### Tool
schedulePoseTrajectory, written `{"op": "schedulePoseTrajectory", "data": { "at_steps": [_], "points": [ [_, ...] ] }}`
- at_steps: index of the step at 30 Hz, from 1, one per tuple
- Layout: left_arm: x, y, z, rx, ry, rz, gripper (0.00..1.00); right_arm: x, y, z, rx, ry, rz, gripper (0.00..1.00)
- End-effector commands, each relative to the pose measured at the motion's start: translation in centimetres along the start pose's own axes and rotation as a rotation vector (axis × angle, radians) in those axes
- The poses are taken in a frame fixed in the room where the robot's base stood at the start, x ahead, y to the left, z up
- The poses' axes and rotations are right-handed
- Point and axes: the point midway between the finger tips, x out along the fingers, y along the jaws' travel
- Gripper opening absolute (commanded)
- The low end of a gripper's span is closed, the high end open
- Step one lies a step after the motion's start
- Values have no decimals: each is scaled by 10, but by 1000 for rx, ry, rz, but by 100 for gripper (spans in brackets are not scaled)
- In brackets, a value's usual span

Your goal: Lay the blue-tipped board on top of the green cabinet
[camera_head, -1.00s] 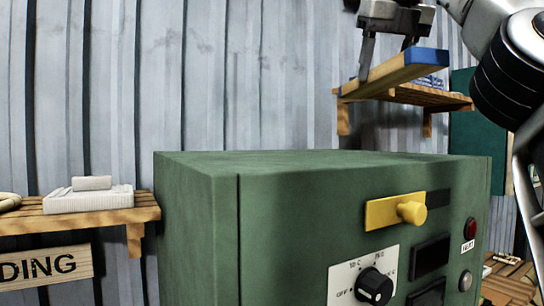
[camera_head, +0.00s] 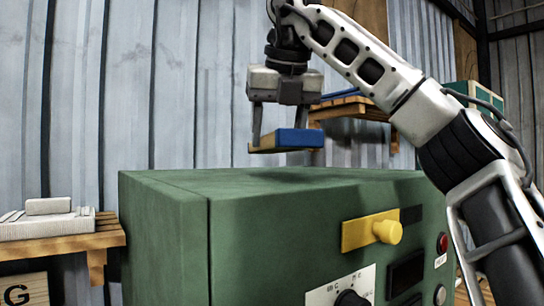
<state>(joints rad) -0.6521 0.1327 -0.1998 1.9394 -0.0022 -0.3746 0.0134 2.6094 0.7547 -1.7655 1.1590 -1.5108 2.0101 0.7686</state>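The blue-tipped board (camera_head: 298,139) is light wood with a blue end facing me. It hangs roughly level above the top of the green cabinet (camera_head: 170,235), with a gap of wall showing between them. My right gripper (camera_head: 279,132) points down from above and is shut on the board, one finger on each side. The cabinet's top is bare, with a soft shadow on it. My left gripper is not in view.
A wooden shelf (camera_head: 80,243) with white blocks (camera_head: 45,222) stands left of the cabinet. Another wall shelf (camera_head: 352,110) lies behind the gripper. The cabinet's front has a yellow handle (camera_head: 370,231) and a dial. My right arm crosses the right side.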

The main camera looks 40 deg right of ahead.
Motion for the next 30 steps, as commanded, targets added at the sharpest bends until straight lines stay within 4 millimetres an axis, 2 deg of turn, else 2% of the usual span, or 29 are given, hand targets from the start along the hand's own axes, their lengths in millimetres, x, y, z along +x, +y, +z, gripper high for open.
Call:
{"op": "schedulePoseTrajectory", "data": {
  "at_steps": [5, 11, 20, 21, 23, 24, 30],
  "points": [
    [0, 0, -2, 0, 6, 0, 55, 11, 10, -6, -4, 0, 1, 21],
    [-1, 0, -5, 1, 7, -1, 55, 33, 10, -19, -1, 1, 1, 21],
    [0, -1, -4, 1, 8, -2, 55, 36, 10, -21, 0, -2, 2, 21],
    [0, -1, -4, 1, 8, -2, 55, 36, 10, -21, 0, 0, 1, 57],
    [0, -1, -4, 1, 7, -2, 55, 36, 10, -21, 0, 0, 1, 74],
    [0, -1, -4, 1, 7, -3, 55, 36, 10, -21, 0, 0, 1, 76],
    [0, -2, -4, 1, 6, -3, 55, 35, 10, -20, 0, 0, 1, 76]
  ]
}}
